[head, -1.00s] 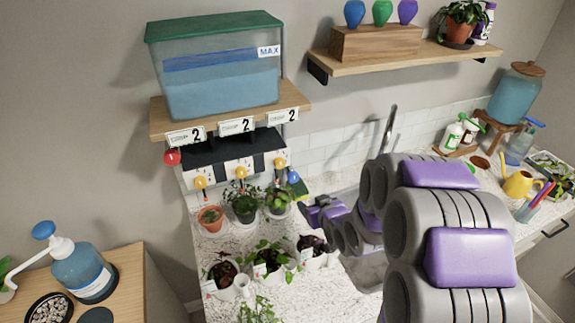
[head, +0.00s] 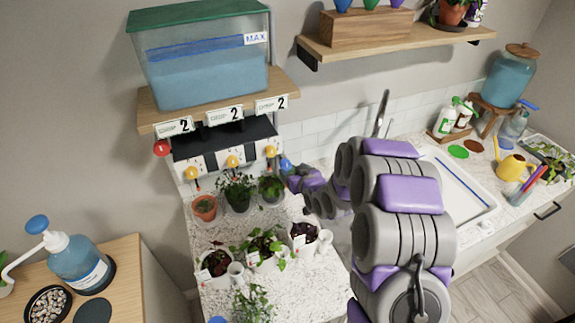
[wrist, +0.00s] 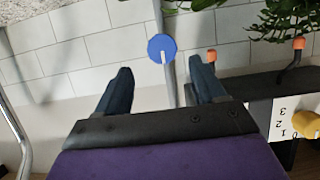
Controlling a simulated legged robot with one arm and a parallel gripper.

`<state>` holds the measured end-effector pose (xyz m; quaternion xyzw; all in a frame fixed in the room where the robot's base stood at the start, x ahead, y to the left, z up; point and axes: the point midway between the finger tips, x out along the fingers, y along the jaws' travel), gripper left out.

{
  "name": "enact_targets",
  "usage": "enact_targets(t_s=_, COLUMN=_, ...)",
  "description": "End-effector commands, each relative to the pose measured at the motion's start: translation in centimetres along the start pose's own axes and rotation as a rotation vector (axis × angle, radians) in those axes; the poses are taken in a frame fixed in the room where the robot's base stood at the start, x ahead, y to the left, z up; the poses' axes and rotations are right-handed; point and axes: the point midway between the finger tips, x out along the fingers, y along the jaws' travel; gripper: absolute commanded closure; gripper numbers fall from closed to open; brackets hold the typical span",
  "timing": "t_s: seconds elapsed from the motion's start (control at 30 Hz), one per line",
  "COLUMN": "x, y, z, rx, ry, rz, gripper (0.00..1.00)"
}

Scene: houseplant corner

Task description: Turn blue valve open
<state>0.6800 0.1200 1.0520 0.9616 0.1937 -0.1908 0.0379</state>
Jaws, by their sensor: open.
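The blue valve (head: 286,164) is a round knob at the right end of the dosing unit under the tank shelf. In the wrist view, the blue valve (wrist: 161,48) shows as a disc with a pale line across it, on a grey pipe. My gripper (wrist: 160,66) is open and empty. Its two dark fingers point toward the valve, which appears between and just beyond the tips; I see no contact. In the head view, the purple end of my arm is close to the valve, and the fingers are hard to make out.
A red valve (head: 162,147) is at the unit's left end, with yellow knobs (head: 232,161) along its front. Potted plants (head: 238,192) stand close below. A tank (head: 202,65) sits on the shelf above. A faucet (head: 381,113) rises right of my gripper.

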Motion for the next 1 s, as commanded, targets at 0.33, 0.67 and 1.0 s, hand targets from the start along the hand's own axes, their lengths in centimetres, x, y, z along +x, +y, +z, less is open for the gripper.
enact_targets(t_s=0.33, x=5.3, y=-0.1, z=0.0, rx=-0.001, ry=0.001, rz=0.001, gripper=0.31)
enact_targets(t_s=0.67, x=7.4, y=0.0, z=0.1, rx=0.001, ry=-0.001, rz=0.001, gripper=0.31)
enact_targets(t_s=1.0, x=7.5, y=0.0, z=0.0, rx=0.001, ry=-0.001, rz=0.001, gripper=0.36)
